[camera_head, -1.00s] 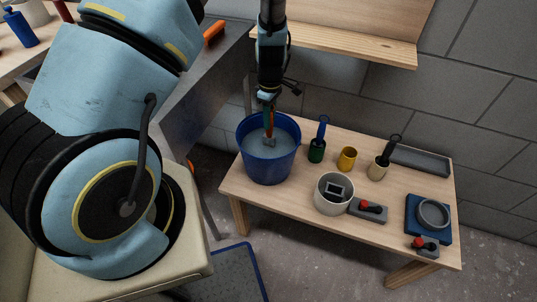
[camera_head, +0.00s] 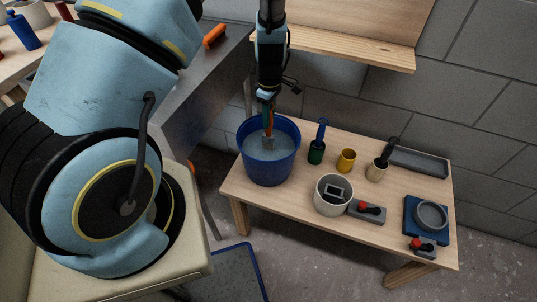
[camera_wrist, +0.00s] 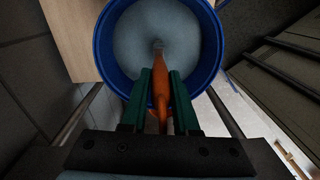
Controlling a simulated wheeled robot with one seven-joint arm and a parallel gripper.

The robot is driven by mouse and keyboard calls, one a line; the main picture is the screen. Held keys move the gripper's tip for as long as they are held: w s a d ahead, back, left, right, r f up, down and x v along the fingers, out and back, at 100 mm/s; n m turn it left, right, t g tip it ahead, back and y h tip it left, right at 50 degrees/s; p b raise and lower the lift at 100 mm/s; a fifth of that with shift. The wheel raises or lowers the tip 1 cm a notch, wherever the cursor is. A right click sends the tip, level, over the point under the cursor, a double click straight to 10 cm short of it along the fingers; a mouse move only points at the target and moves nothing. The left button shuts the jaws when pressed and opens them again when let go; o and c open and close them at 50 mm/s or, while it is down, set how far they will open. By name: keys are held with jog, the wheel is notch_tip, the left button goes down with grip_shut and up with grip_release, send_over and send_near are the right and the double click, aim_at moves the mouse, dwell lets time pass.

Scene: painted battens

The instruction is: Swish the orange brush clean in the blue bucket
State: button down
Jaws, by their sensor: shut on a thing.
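The blue bucket (camera_head: 270,168) stands at the left end of the low wooden bench and holds pale greyish liquid. My gripper (camera_head: 268,108) points down over it and is shut on the orange brush (camera_head: 269,124). The brush hangs head down inside the bucket, its grey head (camera_head: 267,143) at the liquid; I cannot tell how deep it sits. In the wrist view the green fingers of my gripper (camera_wrist: 160,90) pinch the orange handle (camera_wrist: 161,75) above the blue bucket (camera_wrist: 216,50), and the brush's tip is near the middle of the liquid.
A wooden shelf (camera_head: 335,48) is behind my forearm. A grey tray (camera_head: 419,160) lies at the back right.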

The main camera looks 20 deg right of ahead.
jog(key=shift+r+p, duration=3.4)
jog(key=shift+r, duration=1.4)
